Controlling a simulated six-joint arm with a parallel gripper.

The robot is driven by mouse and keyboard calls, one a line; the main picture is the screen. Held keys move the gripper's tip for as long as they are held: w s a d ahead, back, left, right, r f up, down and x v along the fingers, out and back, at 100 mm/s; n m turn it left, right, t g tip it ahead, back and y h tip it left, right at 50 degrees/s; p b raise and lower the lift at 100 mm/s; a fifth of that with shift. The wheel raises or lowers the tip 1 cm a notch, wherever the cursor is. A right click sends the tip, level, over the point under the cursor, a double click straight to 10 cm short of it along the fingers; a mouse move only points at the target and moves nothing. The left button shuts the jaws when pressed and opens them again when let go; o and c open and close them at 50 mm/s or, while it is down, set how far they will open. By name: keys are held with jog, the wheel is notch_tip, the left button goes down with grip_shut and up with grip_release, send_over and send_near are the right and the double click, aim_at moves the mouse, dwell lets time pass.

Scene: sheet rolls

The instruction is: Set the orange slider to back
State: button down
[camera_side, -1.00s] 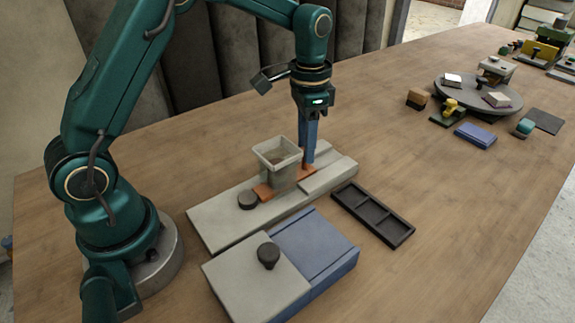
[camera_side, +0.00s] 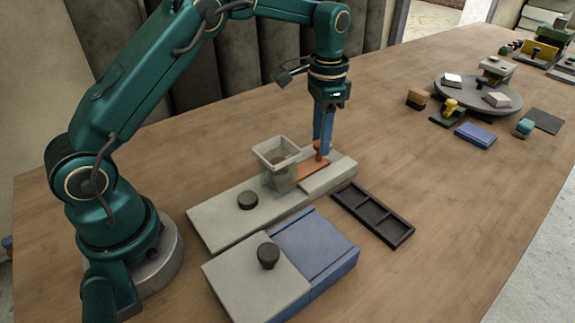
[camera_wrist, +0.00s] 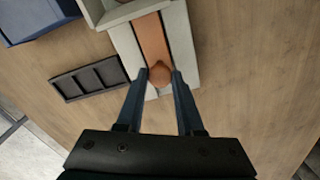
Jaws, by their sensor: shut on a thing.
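The orange slider (camera_side: 313,168) lies in the channel of a long grey base (camera_side: 222,217), toward its far right end. Its upright orange knob (camera_side: 319,150) shows in the side view. In the wrist view the orange strip (camera_wrist: 152,38) runs along the channel and its round knob (camera_wrist: 160,74) sits between my blue fingertips. My gripper (camera_side: 322,150) points down and is shut on the knob. The clear hopper-like cup (camera_side: 277,164) stands over the channel and hides part of the strip.
A black round knob (camera_side: 248,200) sits on the grey base. A blue box with a grey lid (camera_side: 255,280) stands in front. A dark divided tray (camera_side: 373,215) lies to the right. A turntable (camera_side: 478,92) with small blocks is farther off. Bare wood lies between.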

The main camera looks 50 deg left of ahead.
jog(key=c, duration=0.5)
grip_release()
jog(key=shift+r, duration=0.1)
jog(key=shift+r, duration=2.5)
jog(key=shift+c, duration=0.2)
